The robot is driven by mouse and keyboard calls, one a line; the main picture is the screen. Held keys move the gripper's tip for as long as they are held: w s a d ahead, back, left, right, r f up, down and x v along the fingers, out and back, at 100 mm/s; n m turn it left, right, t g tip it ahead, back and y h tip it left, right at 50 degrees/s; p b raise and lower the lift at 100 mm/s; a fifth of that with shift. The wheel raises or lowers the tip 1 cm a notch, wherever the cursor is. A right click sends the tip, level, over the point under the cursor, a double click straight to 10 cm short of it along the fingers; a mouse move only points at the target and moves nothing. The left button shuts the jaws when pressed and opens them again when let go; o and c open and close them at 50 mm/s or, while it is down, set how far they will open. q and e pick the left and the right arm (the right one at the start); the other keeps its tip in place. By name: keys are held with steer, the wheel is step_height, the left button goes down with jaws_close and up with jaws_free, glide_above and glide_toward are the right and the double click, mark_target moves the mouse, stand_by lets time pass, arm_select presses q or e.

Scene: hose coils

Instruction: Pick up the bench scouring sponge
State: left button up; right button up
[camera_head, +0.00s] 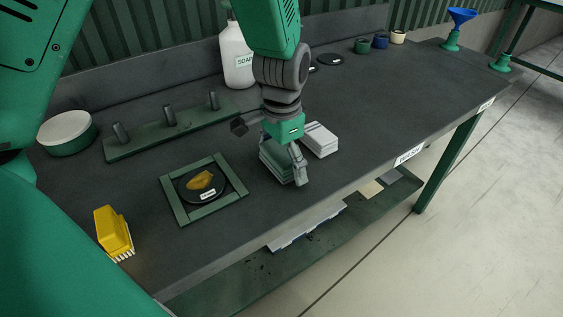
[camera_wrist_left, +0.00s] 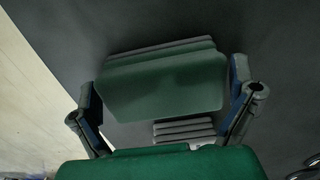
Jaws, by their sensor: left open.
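My left gripper (camera_head: 270,154) is open and points down over a green-topped layered block (camera_head: 274,163) on the dark bench. In the left wrist view my left gripper (camera_wrist_left: 166,112) has its fingers apart, one on each side of the green block (camera_wrist_left: 160,84); I cannot tell if they touch it. A small yellow-brown lump (camera_head: 200,180) lies on a black disc inside a green square frame (camera_head: 172,205). I cannot tell for certain which of these is the scouring sponge. My right gripper is not in view.
A pale stack (camera_head: 320,139) stands close beside the gripper. A yellow brush (camera_head: 113,230) is at the bench's left front. A pegged green rack (camera_head: 165,135), a round tub (camera_head: 67,131) and a soap bottle (camera_head: 236,55) stand behind.

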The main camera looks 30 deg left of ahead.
mark_target(281, 150)
arm_select(q)
steer(key=shift+d+r, duration=0.1)
steer(key=shift+d, duration=0.1)
steer(key=shift+a, duration=0.1)
steer(key=c, duration=0.6)
steer(key=shift+s+a, duration=0.1)
steer(key=shift+a, duration=0.05)
steer(key=shift+c, duration=1.4)
steer(key=shift+a, duration=0.2)
steer(key=shift+c, duration=0.6)
step_height(281, 150, up, 9)
steer(key=p, duration=0.3)
steer(key=shift+d, duration=0.15)
steer(key=c, duration=0.5)
steer(key=shift+o, duration=0.2)
steer(key=shift+r, duration=0.45)
